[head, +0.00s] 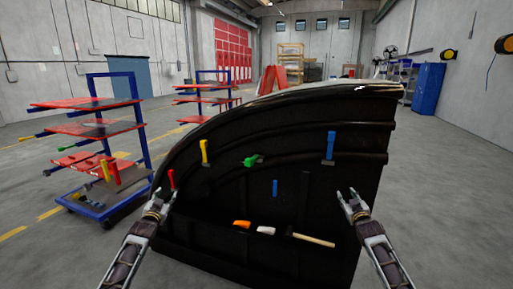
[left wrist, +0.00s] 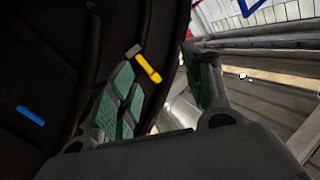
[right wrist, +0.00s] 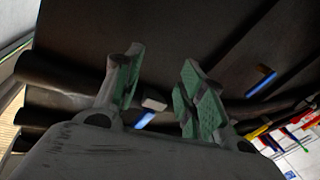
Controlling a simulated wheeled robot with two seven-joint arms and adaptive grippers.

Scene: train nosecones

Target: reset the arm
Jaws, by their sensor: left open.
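My left gripper (head: 162,197) is in front of the lower left part of the black nosecone (head: 285,180) in the head view. Its fingers are apart with nothing between them; they also show in the left wrist view (left wrist: 165,90). My right gripper (head: 351,198) is by the nosecone's lower right side. Its fingers are apart and empty in the right wrist view (right wrist: 155,85). A blue-handled tool (right wrist: 145,118) shows beyond them, apart from the fingers. A red-handled tool (head: 171,178) appears just above my left fingertips; I cannot tell its distance from them.
Yellow (head: 204,150), green (head: 251,160) and blue (head: 330,146) tools are on the nosecone. Orange (head: 242,224) and white (head: 266,231) items and a wooden-handled tool (head: 312,240) lie along its lower ledge. A blue-framed cart (head: 98,86) stands left. Floor is free at right.

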